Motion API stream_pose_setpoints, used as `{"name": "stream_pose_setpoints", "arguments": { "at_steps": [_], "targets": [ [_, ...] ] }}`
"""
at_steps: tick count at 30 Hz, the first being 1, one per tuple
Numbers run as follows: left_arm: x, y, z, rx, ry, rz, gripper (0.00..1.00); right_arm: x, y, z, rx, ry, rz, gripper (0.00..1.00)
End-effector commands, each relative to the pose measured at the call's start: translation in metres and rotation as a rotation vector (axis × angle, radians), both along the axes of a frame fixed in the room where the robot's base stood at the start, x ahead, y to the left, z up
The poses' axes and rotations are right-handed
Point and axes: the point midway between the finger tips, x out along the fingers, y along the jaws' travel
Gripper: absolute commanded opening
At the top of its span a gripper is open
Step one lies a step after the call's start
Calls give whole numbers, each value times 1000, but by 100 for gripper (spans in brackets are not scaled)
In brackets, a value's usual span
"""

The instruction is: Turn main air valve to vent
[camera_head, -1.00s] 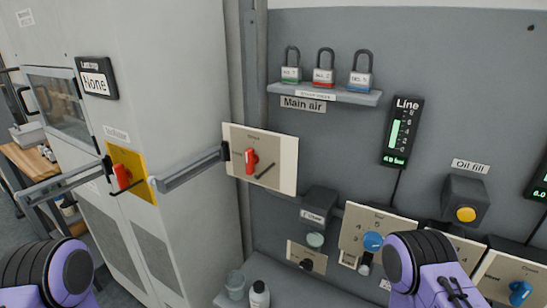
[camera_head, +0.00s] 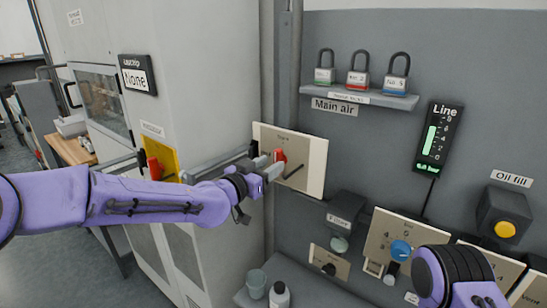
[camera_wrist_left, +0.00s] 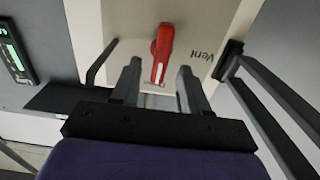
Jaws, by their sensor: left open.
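The main air valve is a red handle (camera_head: 279,158) on a cream plate (camera_head: 312,178) below the "Main air" label (camera_head: 334,107). In the left wrist view the red handle (camera_wrist_left: 162,52) lies between the two fingers, and the word "Vent" (camera_wrist_left: 208,57) is printed on the plate beside it. My left gripper (camera_head: 268,168) is open, its fingers (camera_wrist_left: 158,82) on either side of the handle's end, with gaps showing at both sides. My right arm shows at the lower right, but its gripper is out of view.
A grey bar runs beside the plate's left edge. A yellow panel with another red handle (camera_head: 154,167) is on the cabinet. Three padlocks (camera_head: 357,68) stand on a shelf above. A blue knob (camera_head: 400,250) and a bottle (camera_head: 279,295) are lower down.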

Motion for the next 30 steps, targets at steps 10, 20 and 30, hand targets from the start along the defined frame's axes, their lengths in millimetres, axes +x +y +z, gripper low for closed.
{"name": "stream_pose_setpoints", "arguments": {
  "at_steps": [10, 20, 30],
  "targets": [
    [23, -17, -1, -1, 2, 0, 45, 0, 0, 10, 0, 0, 0, 43],
    [23, -17, -2, -1, 3, 0, 0, 0, 0, 10, 0, 0, 0, 43],
    [23, -16, -1, -32, 26, 1, 0, 0, 0, 12, 0, 0, 0, 43]
  ]
}}
